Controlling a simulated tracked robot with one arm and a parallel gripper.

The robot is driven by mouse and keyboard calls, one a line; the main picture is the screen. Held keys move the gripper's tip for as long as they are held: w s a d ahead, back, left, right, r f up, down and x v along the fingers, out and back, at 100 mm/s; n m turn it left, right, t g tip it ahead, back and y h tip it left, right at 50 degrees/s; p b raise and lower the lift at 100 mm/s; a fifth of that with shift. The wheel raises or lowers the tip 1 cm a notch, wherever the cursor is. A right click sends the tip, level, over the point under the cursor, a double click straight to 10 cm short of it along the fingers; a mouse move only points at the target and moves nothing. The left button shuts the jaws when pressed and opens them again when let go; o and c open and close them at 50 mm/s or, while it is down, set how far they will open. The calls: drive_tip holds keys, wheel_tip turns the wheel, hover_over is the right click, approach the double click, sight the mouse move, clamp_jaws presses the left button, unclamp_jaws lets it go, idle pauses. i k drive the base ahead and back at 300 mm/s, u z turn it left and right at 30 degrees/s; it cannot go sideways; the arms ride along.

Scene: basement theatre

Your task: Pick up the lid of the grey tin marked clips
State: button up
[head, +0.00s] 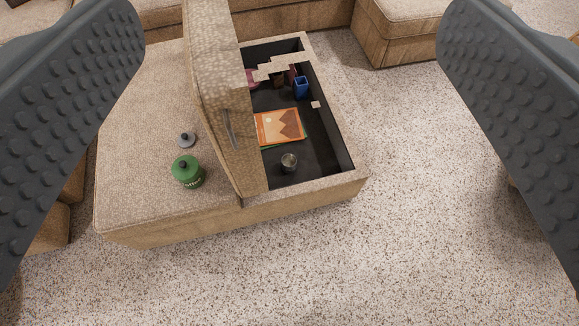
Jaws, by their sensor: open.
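A small grey lid (187,140) with a dark knob lies on the beige upholstered top of the storage seat, left of its raised flap. A green tin (188,172) with a dark-knobbed green lid stands just in front of it; its pale lettering is too small to read. A small grey tin (289,162) stands inside the open compartment, near its front; I cannot read any marking on it. My gripper (292,20) is wide open and empty, its two ribbed fingers at the left and right edges, apart from all of these.
The raised flap (222,110) stands upright between the lid and the compartment. The dark compartment (325,150) also holds an orange picture book (278,127) and a blue container (301,87). Speckled carpet (400,240) is clear in front and right. More beige seating (405,40) stands behind.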

sight(187, 139)
drive_tip(key=z, duration=0.05)
drive_tip(key=k, duration=0.5)
drive_tip(key=u, duration=0.85)
drive_tip(key=i, duration=2.1)
drive_tip(key=z, duration=0.3)
